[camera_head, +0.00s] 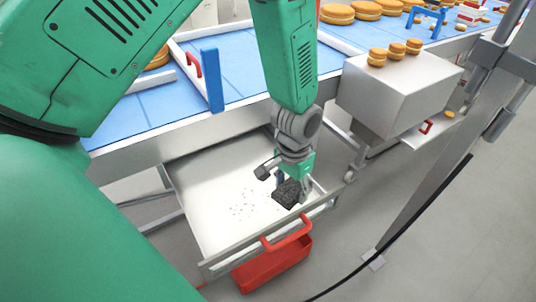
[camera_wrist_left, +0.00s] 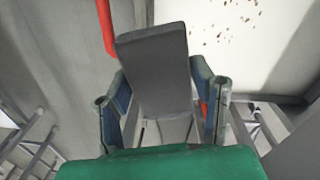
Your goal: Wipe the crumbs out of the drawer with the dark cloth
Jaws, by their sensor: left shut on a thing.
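The drawer (camera_head: 207,178) is pulled out below the conveyor table, with a pale floor and a metal front. Small dark crumbs (camera_head: 242,207) lie scattered on its floor, left of the cloth; some also show in the left wrist view (camera_wrist_left: 222,33). My left gripper (camera_head: 289,180) is over the drawer's right front part, shut on the dark cloth (camera_head: 287,193), a dark grey pad. In the left wrist view the cloth (camera_wrist_left: 155,70) sits between both fingers. I cannot tell whether it touches the drawer floor. My right gripper is not in view.
A red handle (camera_head: 287,233) is on the drawer front, and a red bin (camera_head: 272,268) stands below it. The blue conveyor (camera_head: 240,80) with a blue post (camera_head: 212,80) is above. A steel box (camera_head: 395,95) bears filled rounds (camera_head: 397,49). A grey pole (camera_head: 430,170) stands right.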

